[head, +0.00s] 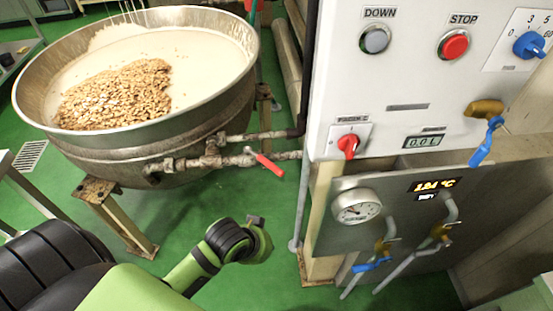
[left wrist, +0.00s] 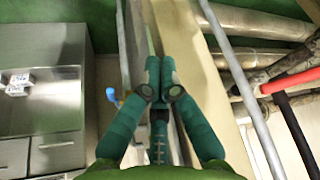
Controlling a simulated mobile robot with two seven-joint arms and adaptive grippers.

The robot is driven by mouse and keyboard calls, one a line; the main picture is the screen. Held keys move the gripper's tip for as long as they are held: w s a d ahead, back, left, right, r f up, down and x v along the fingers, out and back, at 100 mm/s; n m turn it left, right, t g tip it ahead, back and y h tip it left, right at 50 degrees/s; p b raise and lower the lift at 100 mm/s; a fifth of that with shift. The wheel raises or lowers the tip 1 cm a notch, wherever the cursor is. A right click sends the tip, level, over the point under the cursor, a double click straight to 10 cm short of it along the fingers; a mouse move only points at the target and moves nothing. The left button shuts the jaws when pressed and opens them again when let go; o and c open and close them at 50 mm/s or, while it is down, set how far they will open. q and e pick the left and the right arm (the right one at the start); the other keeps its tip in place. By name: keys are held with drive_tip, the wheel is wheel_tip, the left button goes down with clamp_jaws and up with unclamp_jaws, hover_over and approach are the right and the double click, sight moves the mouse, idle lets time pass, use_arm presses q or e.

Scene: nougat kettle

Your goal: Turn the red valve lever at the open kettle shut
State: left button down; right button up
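The red valve lever (head: 270,165) sits on a pipe below the open kettle (head: 130,150), its handle slanting down to the right. It also shows in the left wrist view (left wrist: 291,80) at the right edge, beside the pipes. My left gripper (head: 258,224) is below and a little left of the lever, apart from it. In the left wrist view, its two green fingers (left wrist: 161,68) are together with nothing seen between them. My right gripper is not in view.
A white control panel (head: 405,135) with buttons and a red knob (head: 348,145) stands right of the lever. Below it are a gauge (head: 357,207) and blue-handled valves (head: 372,265). A post (head: 322,225) stands right of my gripper. Green floor (head: 215,205) is clear below the kettle.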

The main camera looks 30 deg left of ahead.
use_arm(q)
drive_tip(key=w+r+m+t, duration=0.1)
drive_tip(key=w+r, duration=0.2)
drive_tip(key=w, duration=0.4)
wheel_tip(320, 180, up, 8)
drive_tip(key=n+t+h, duration=0.1)
drive_tip(key=t, duration=0.1)
hover_over(262, 159)
drive_tip(key=s+d, duration=0.2)
drive_tip(key=d, duration=0.2)
wheel_tip(262, 159, down, 8)
drive_tip(key=w+p, duration=0.1)
drive_tip(key=w, duration=0.1)
drive_tip(key=shift+w+d+f, duration=0.15)
drive_tip(key=shift+w+d, duration=0.2)
